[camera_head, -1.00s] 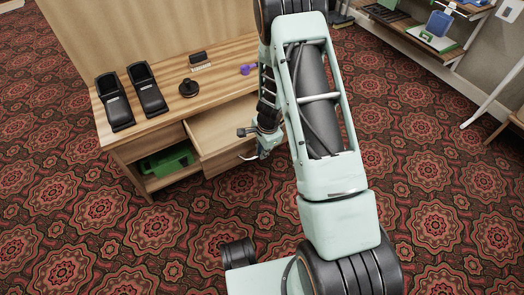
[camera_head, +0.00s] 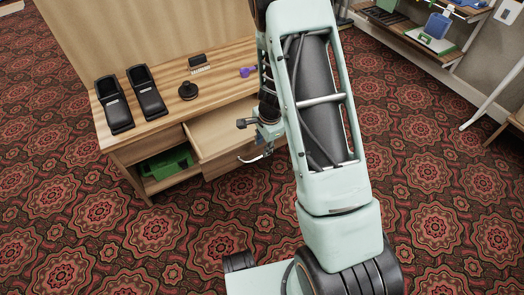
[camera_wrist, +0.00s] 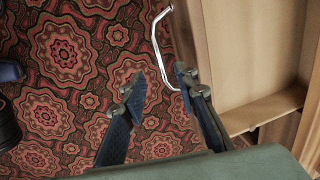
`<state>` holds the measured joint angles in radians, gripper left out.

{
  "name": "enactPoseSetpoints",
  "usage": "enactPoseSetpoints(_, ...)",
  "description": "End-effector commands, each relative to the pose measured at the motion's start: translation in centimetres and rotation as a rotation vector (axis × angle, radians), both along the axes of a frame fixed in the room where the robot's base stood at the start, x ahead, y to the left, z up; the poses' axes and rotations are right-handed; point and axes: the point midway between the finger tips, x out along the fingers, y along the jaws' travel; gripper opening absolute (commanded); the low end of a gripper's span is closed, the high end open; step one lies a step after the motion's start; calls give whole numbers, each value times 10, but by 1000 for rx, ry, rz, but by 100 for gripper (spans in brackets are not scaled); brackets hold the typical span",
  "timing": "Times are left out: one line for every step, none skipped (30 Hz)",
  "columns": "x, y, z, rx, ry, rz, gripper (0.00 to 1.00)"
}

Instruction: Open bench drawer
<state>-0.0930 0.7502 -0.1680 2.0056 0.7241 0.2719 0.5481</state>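The wooden bench (camera_head: 150,132) stands at the upper left of the head view. Its drawer (camera_head: 215,132) is pulled out, and its empty inside shows; the arm hides its right part. A curved silver handle (camera_head: 256,157) shows below my gripper in the head view. In the wrist view the handle (camera_wrist: 160,42) stands off the drawer's wooden front (camera_wrist: 190,40). My gripper (camera_wrist: 161,77) is open, its two dark fingers apart. The handle's lower end appears between the fingertips; I cannot tell if they touch it. The drawer's inside (camera_wrist: 245,55) lies to the right.
Two black stands (camera_head: 113,104), a black round item (camera_head: 187,90) and a purple item (camera_head: 247,72) are on the bench top. A green item (camera_head: 165,163) lies on the shelf below. The carpeted floor (camera_head: 130,240) in front is clear.

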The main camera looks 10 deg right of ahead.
Motion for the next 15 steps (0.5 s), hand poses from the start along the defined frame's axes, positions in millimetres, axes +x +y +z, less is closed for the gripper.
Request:
enactPoseSetpoints(0,0,12,-2,-5,3,28)
enactPoseSetpoints(-2,0,16,-1,-3,3,28)
enactPoseSetpoints(-3,-1,23,-1,-4,1,28)
enactPoseSetpoints(-4,-1,27,-1,-3,1,28)
enactPoseSetpoints(-5,-1,32,-1,-2,3,28)
enactPoseSetpoints(-6,-2,37,-1,-2,3,28)
enactPoseSetpoints(-7,-2,40,-1,-3,1,28)
enactPoseSetpoints(-7,-3,44,0,-2,1,28)
enactPoseSetpoints(-8,-3,47,0,-1,2,28)
enactPoseSetpoints(-9,-3,49,0,0,2,28)
enactPoseSetpoints(-10,-3,51,0,0,2,28)
enactPoseSetpoints(-10,-3,53,-1,0,2,28)
enactPoseSetpoints(-10,-3,54,-1,0,1,28)
enactPoseSetpoints(-10,-3,55,0,0,0,28)
enactPoseSetpoints(-11,-4,55,0,0,0,28)
